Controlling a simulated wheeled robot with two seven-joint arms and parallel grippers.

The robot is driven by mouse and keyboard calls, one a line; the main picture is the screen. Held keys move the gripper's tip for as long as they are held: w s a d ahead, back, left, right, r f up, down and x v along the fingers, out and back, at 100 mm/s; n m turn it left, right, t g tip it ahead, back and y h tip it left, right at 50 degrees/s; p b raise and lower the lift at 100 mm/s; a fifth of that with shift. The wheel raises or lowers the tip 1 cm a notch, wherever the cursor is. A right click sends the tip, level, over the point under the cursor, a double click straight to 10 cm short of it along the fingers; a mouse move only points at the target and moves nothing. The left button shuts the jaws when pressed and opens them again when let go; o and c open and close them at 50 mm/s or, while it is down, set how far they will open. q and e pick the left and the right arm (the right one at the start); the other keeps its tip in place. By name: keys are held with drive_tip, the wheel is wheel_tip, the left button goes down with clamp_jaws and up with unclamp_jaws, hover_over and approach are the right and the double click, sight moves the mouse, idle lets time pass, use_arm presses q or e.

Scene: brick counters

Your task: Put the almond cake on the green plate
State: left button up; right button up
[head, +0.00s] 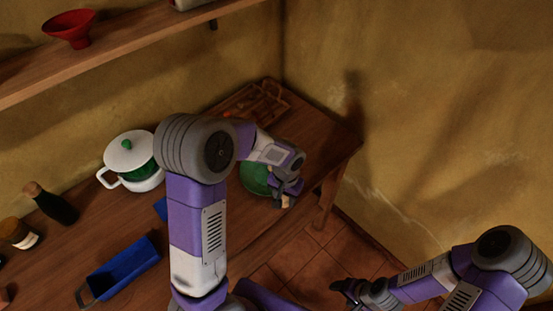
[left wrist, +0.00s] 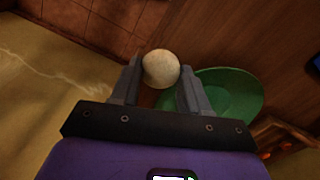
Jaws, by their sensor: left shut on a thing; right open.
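The almond cake (left wrist: 161,68), a pale round piece, sits between the fingertips of my left gripper (head: 284,196) in the left wrist view. The gripper is shut on it. In the head view the cake is mostly hidden by the gripper. The green plate (head: 252,178) lies on the wooden counter, partly covered by my left arm. It also shows in the left wrist view (left wrist: 238,92), right of and behind the fingers. The cake appears beside the plate's edge, held above the surface. My right gripper (head: 346,288) is open and empty, low over the tiled floor.
A white pot with a green-knobbed lid (head: 130,155), a blue tray (head: 122,268), a dark bottle (head: 52,205) and a jar (head: 18,233) stand left on the counter. A wooden tray (head: 258,103) is at the back. The counter's edge (head: 338,172) is near the left gripper.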

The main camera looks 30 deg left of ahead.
sight(263, 177)
use_arm(q)
drive_tip(key=shift+m, duration=0.6)
drive_tip(key=w+a+b, duration=0.1)
drive_tip(key=w+a, duration=0.1)
drive_tip(key=w+a+r+b, duration=0.1)
drive_tip(key=w+a, duration=0.1)
drive_tip(key=shift+w, duration=0.15)
drive_tip(key=w+a+r+m+b, duration=0.3)
drive_tip(key=a+r+b, duration=0.15)
drive_tip(key=a, duration=0.35)
drive_tip(key=f, duration=0.3)
drive_tip(key=f+b, duration=0.1)
drive_tip(key=f, duration=0.5)
drive_tip(key=shift+w+d+f+b, duration=0.1)
drive_tip(key=shift+w+f+b, duration=0.1)
drive_tip(key=shift+w+b, duration=0.1)
drive_tip(key=shift+f, duration=0.15)
drive_tip(key=o, duration=0.9)
drive_tip(key=shift+o, duration=0.7)
